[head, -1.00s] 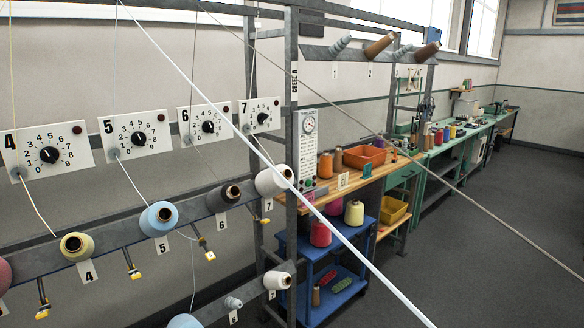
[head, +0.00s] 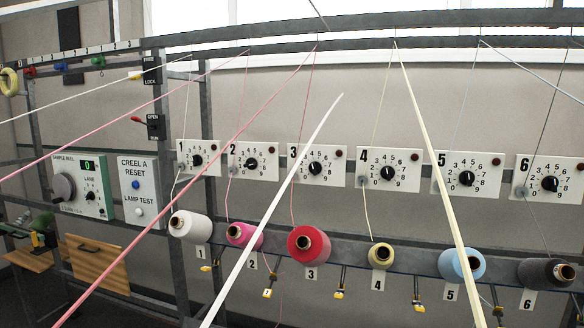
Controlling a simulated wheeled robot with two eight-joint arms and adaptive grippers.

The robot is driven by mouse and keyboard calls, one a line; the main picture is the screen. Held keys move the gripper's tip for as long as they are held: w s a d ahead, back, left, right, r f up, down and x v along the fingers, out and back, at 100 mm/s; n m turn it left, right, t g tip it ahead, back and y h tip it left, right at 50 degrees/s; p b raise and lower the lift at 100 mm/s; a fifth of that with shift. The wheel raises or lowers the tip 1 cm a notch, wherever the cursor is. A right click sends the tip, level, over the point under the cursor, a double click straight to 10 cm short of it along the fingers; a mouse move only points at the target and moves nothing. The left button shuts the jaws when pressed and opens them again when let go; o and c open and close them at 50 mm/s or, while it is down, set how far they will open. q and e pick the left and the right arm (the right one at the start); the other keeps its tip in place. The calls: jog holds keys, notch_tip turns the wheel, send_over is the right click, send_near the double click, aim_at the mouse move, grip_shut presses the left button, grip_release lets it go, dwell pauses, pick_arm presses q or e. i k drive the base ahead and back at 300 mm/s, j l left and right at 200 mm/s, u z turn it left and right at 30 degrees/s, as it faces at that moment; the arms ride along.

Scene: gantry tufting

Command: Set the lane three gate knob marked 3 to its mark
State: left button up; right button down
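The lane three gate knob (head: 315,168) is a black dial on a white plate (head: 336,180) marked 3, with digits around it and a dark red lamp at its upper right. It sits in the row of plates on the grey rack, between plates 2 and 4. Its pointer setting is too small to read. The red yarn cone (head: 309,244) of lane three hangs below it, over a tag marked 3. Neither gripper shows in the head view.
Similar plates stand beside it, such as plate 2 (head: 247,162) and plate 4 (head: 389,170). Taut yarns cross in front of the rack, including a white one (head: 270,215) and a cream one (head: 440,195). A reel box (head: 84,189) and reset panel (head: 138,190) are at left.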

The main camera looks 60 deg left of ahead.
aim_at(315, 168)
jog(key=u, duration=1.7)
